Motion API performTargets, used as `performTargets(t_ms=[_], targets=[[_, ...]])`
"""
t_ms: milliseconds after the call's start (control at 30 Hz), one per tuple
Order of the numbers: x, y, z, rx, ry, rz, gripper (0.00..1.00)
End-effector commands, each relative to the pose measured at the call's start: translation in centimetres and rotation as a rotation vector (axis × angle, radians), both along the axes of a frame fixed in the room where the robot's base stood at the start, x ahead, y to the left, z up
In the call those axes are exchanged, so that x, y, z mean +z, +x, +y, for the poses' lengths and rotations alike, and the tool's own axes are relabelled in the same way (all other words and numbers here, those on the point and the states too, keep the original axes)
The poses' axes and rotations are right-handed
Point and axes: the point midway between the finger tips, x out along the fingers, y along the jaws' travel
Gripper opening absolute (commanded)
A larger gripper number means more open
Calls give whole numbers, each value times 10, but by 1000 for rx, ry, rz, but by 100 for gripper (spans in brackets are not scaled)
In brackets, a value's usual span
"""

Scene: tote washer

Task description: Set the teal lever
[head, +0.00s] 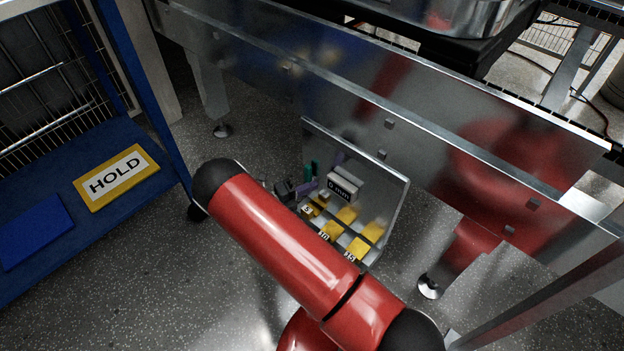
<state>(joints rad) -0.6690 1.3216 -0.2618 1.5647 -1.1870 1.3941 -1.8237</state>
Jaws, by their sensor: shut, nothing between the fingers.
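A small teal piece, which looks like the teal lever (310,171), stands at the left side of the grey control panel (391,187), low on the machine's front. My red arm crosses in front of the panel and hides its lower left part. A dark part of my gripper (283,188) shows just past the arm's edge, left of and slightly below the teal lever. It is shut and empty. Most of it is hidden behind the arm, and I cannot tell whether it touches the lever.
The panel also has purple pieces (307,189), a white block marked "0 mm" (342,187) and yellow numbered marks (346,215). A blue rack (141,130) with a yellow HOLD sign (116,178) stands at left. Speckled floor is open between rack and machine.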

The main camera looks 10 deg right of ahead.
Motion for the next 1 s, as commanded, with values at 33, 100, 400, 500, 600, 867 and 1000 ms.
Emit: performTargets(t_ms=[33, 100, 400, 500, 600, 867, 1000], targets=[[-2, -4, 13, 2, 1, 2, 0], [-2, -8, 28, 2, 0, 1, 0], [-2, -20, 67, -2, -2, 3, 0], [-2, -22, 70, -2, -2, 3, 0], [-2, -22, 71, -2, -2, 3, 0], [-2, -22, 71, -2, -2, 3, 0], [-2, -22, 71, -3, -2, 3, 0]])
